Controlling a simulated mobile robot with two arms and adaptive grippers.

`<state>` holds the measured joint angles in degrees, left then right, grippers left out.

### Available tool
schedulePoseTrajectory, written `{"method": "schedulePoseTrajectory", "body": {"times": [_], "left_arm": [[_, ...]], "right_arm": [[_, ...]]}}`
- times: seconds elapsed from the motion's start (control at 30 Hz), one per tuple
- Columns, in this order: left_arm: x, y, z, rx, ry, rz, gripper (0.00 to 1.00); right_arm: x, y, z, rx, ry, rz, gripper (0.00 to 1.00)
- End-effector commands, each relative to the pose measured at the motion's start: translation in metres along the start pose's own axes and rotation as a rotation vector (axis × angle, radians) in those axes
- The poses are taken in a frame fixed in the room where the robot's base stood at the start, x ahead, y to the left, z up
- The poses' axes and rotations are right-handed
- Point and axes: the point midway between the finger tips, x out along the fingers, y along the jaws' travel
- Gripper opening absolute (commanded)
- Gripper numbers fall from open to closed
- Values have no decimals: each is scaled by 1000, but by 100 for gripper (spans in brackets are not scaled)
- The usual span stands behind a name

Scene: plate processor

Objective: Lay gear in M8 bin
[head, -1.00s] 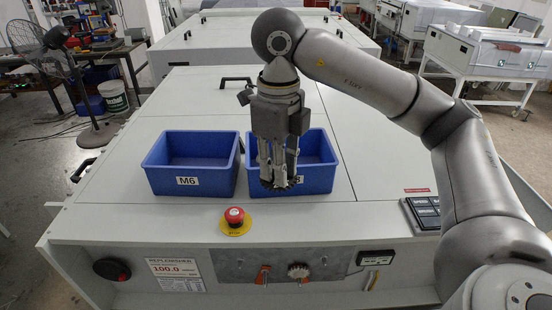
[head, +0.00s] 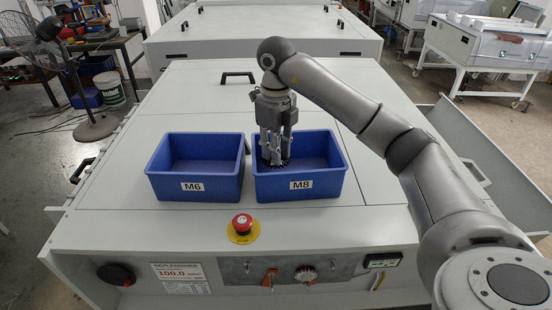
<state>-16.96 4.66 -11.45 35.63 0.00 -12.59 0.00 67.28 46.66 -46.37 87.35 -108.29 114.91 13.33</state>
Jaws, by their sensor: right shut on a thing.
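The blue M8 bin (head: 322,191) stands on the machine's top, right of the blue M6 bin (head: 172,190). My right gripper (head: 275,160) points down inside the left part of the M8 bin. It is shut on a dark gear (head: 276,165), which shows at its fingertips. The gear is low within the bin's walls; I cannot tell whether it touches the bin floor. The rest of the M8 bin looks empty, and so does the M6 bin. My left gripper is not in view.
A red emergency stop button (head: 242,224) on a yellow base sits in front of the bins. A black handle (head: 238,76) is on the machine's top (head: 200,105) behind them. The surface around the bins is otherwise clear.

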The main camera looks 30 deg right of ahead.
Motion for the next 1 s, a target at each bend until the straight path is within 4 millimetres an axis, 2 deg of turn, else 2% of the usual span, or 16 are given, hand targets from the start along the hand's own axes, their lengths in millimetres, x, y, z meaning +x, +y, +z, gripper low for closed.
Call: {"method": "schedulePoseTrajectory", "body": {"times": [0.03,0.13,0.4,0.5,0.87,0.9,0.97,1.0], "left_arm": [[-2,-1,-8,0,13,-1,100],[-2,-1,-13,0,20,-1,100],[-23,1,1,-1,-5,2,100],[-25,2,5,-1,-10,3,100],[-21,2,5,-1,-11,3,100],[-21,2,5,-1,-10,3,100],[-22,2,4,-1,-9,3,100],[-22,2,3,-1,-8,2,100]], "right_arm": [[2,-2,2,1,0,2,0],[8,-5,5,0,0,2,0],[36,-10,7,0,3,1,0],[43,-10,8,0,0,0,0],[48,-10,8,0,-1,-1,0],[48,-10,8,0,-1,-1,21],[48,-10,8,0,-1,0,29],[48,-9,8,0,-1,0,29]]}}
